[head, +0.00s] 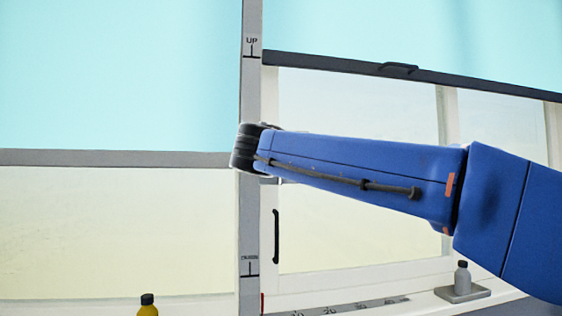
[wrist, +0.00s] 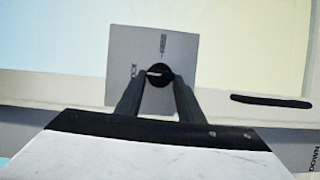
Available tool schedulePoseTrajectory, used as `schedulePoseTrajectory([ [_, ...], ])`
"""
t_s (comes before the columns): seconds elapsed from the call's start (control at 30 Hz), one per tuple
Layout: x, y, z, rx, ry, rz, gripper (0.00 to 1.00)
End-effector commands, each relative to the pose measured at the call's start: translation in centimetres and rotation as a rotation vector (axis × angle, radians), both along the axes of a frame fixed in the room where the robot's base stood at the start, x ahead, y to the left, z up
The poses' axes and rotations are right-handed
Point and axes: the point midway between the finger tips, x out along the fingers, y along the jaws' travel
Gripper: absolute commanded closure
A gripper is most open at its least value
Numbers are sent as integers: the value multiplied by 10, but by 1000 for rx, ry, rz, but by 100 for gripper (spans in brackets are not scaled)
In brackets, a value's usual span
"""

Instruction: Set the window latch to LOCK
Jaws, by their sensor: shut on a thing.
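The window latch shows in the wrist view as a round black knob (wrist: 158,75) on a square grey plate (wrist: 185,52). A white pointer mark on the knob points to the left in that view, toward a short label on the plate's left side. A second label is above the knob. Both are too small to read surely. My gripper (wrist: 159,80) is shut on the knob, with one finger on each side. In the head view my blue arm hides the latch and the gripper fingers.
In the head view a grey upright (head: 250,210) carries an UP label at the top and another label low down. A dark handle (head: 276,236) is on the window frame. A grey bottle (head: 462,278) and a yellow bottle (head: 148,306) stand low in view.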

Motion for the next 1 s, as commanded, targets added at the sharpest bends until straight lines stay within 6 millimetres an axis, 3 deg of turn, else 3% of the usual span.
schedulePoseTrajectory([
  [0.63, 0, 0, -2, -52, -12, 0, 88],
  [0.67, 0, 0, -2, -52, -12, 0, 63],
  [0.73, 0, 0, -2, -52, -12, 0, 47],
  [1.0, 0, 0, -2, -51, -13, 0, 47],
])
